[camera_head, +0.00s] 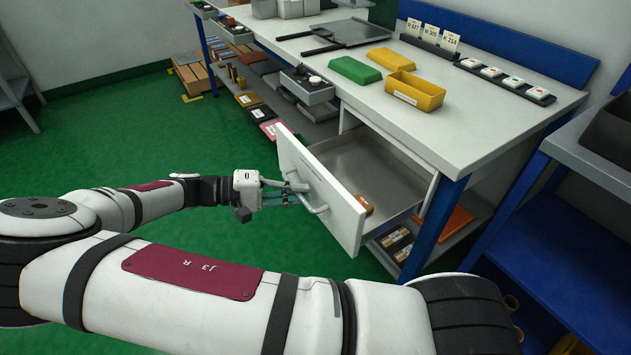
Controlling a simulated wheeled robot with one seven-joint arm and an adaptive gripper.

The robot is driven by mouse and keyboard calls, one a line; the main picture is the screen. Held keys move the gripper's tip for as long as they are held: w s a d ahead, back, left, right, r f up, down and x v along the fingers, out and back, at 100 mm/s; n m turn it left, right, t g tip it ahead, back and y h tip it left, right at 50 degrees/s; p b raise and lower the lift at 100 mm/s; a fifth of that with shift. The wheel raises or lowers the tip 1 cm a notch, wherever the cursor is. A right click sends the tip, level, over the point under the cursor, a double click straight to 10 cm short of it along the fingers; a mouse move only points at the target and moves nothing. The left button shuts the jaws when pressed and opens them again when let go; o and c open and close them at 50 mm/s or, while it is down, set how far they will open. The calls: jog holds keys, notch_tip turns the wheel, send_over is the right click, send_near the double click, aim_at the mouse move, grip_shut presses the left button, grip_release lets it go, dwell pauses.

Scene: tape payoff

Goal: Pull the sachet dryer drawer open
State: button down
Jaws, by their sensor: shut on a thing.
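The sachet dryer drawer (292,172) is a white-fronted drawer under the workbench, standing well open, with a bare grey metal inside. A small orange-brown item (364,204) lies in it near the front panel. A grey bar handle (313,196) is fixed across the front panel. My gripper (297,189) is at this handle from the left and is shut on it. The fingertips are small in the view and partly merge with the handle.
The workbench top (455,130) holds a yellow bin (415,92), green and yellow lids, and a black-handled tray. A smaller drawer (307,86) stands open farther back. A blue-framed bench (575,210) is at right. The green floor (190,140) at left is clear.

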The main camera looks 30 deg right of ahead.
jog(key=shift+a, duration=0.8)
jog(key=c, duration=2)
grip_release()
jog(key=shift+o, duration=0.2)
jog(key=v, duration=1.2)
